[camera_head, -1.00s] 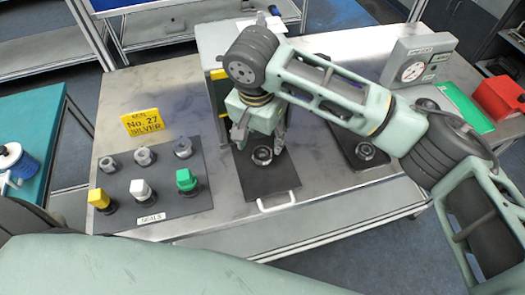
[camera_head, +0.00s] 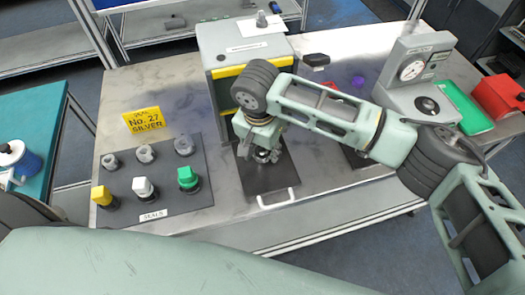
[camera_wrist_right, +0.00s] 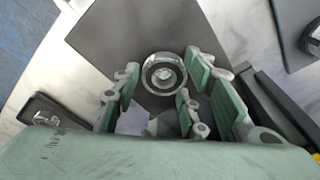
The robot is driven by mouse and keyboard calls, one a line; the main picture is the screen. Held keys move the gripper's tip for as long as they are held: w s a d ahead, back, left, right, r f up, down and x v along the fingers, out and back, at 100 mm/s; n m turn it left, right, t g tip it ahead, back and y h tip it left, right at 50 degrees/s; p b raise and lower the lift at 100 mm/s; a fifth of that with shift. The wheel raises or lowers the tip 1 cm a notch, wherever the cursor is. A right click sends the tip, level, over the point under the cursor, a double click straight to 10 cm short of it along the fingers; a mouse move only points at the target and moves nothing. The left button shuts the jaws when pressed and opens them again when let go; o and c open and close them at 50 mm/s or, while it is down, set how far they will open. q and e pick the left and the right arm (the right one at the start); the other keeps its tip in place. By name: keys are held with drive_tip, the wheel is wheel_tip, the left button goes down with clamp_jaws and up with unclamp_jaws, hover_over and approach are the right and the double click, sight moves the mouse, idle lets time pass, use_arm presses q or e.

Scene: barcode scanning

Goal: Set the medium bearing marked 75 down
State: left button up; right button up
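A metal bearing ring (camera_head: 262,155) lies on a dark rectangular mat (camera_head: 268,180) with a white front handle. It also shows in the right wrist view (camera_wrist_right: 163,73), flat on the mat; I cannot read a 75 on it. My right gripper (camera_head: 260,153) points down over it and partly hides it in the head view. In the right wrist view the gripper's fingers (camera_wrist_right: 165,80) are spread to either side of the ring, with small gaps. My left gripper is not in view.
A grey cabinet (camera_head: 243,47) with yellow trim stands behind. At left are a board (camera_head: 162,180) with several rings and coloured seals, and a yellow sign (camera_head: 143,121). A gauge device (camera_head: 412,70) stands right. Another ring (camera_wrist_right: 314,40) lies on a second mat.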

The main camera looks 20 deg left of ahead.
clamp_jaws()
drive_tip(key=shift+r, duration=0.1)
